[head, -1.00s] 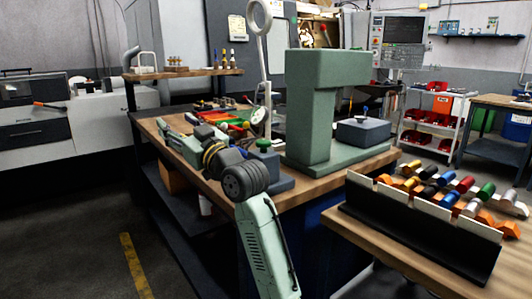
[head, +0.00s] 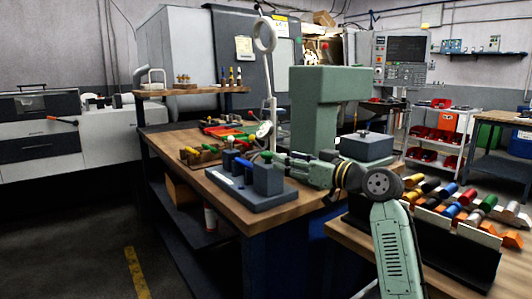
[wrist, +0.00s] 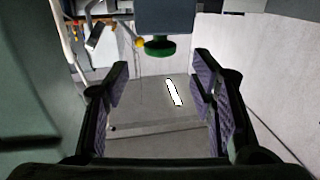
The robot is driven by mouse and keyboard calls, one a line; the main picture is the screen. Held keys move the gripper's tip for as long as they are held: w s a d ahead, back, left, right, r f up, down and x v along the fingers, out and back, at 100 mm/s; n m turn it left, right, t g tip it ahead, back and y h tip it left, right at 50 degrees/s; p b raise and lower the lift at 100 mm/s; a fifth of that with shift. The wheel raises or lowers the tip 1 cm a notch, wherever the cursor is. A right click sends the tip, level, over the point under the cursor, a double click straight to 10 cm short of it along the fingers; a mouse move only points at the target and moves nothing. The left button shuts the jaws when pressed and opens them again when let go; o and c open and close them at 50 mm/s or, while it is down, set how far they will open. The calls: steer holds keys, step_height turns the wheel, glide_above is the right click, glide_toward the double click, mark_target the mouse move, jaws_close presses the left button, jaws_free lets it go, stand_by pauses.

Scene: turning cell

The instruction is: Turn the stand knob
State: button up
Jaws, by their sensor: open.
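The green knob (wrist: 157,45) is at the end of a dark grey block (wrist: 165,18) at the top of the wrist view. In the head view the green knob (head: 267,155) sits on the grey block (head: 268,180) of a small stand on the wooden bench. My gripper (wrist: 160,80) is open and empty in the wrist view. Its two padded fingers are left and right, with the knob beyond the fingertips, near the middle, not touched. In the head view my arm reaches left across the bench toward the knob; the fingers are hard to make out there.
A large green column machine (head: 318,110) stands right behind the stand. A thin white post with a ring (head: 264,36) rises just behind the knob. A grey box (head: 366,147) is to the right. A rack of coloured tools (head: 440,235) stands on the front right table.

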mark_target(268, 153)
steer(key=p+x, duration=0.2)
steer(key=x, duration=0.6)
steer(key=shift+a, duration=0.1)
steer(key=c, duration=1.1)
